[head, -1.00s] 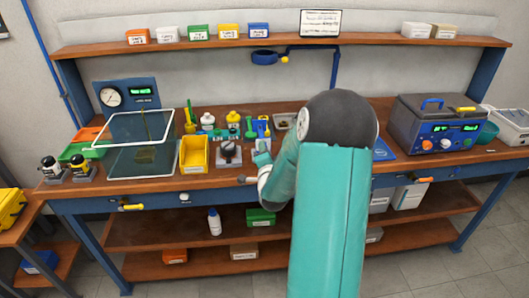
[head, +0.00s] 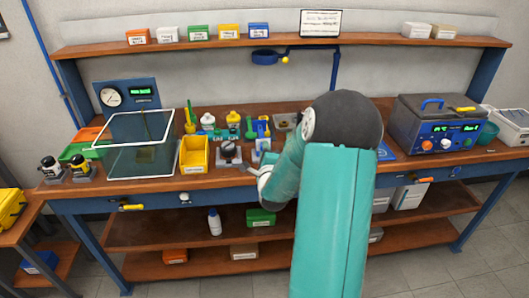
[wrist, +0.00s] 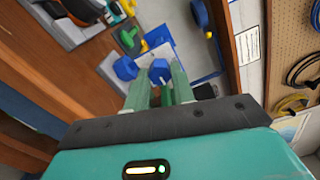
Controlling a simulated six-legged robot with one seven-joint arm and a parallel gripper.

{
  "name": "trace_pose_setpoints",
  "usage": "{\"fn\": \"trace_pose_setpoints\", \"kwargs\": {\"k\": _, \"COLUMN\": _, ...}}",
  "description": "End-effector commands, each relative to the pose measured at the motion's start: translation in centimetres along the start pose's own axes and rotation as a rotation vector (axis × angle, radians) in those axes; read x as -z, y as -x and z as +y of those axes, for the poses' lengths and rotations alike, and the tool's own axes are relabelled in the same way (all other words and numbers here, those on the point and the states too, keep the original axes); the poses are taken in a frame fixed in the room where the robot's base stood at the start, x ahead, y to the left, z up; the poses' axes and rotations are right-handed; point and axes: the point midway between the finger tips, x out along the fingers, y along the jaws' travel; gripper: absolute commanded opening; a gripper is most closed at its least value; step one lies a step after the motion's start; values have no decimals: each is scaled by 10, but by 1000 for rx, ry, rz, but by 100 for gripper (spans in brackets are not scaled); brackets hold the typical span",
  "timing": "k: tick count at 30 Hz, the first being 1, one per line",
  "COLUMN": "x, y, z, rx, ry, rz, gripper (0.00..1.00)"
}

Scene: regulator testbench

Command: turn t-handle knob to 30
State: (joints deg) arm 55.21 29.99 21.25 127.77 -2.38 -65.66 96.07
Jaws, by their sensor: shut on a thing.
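A dark knob that looks like the T-handle (head: 229,149) stands on a small grey base on the bench, right of the yellow bin. Its scale and pointer angle are too small to read. In the head view my gripper (head: 250,168) is just right of and in front of this knob, partly hidden by my own arm. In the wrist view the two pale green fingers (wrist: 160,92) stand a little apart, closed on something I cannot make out. A blue faceted piece (wrist: 159,70) shows beyond the fingertips, with another blue piece (wrist: 125,68) beside it.
The yellow bin (head: 193,155) stands close left of the knob. Bottles (head: 208,122) and small tools (head: 262,127) crowd the bench behind it. A clear framed screen (head: 142,160) is farther left, and a dark power unit (head: 437,125) stands at the right.

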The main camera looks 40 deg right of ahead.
Motion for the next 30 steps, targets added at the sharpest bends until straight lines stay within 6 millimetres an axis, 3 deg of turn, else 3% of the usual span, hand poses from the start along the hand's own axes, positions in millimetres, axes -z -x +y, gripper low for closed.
{"fn": "trace_pose_setpoints", "kwargs": {"k": 12, "x": -1, "y": 0, "z": 0, "rx": 0, "ry": -7, "rz": -1, "gripper": 2}}
{"fn": "trace_pose_setpoints", "kwargs": {"k": 13, "x": -1, "y": 0, "z": 0, "rx": 0, "ry": -6, "rz": -1, "gripper": 31}}
{"fn": "trace_pose_setpoints", "kwargs": {"k": 16, "x": -1, "y": 0, "z": 0, "rx": 0, "ry": -6, "rz": -1, "gripper": 47}}
{"fn": "trace_pose_setpoints", "kwargs": {"k": 30, "x": -1, "y": -1, "z": 0, "rx": 0, "ry": -5, "rz": -1, "gripper": 47}}
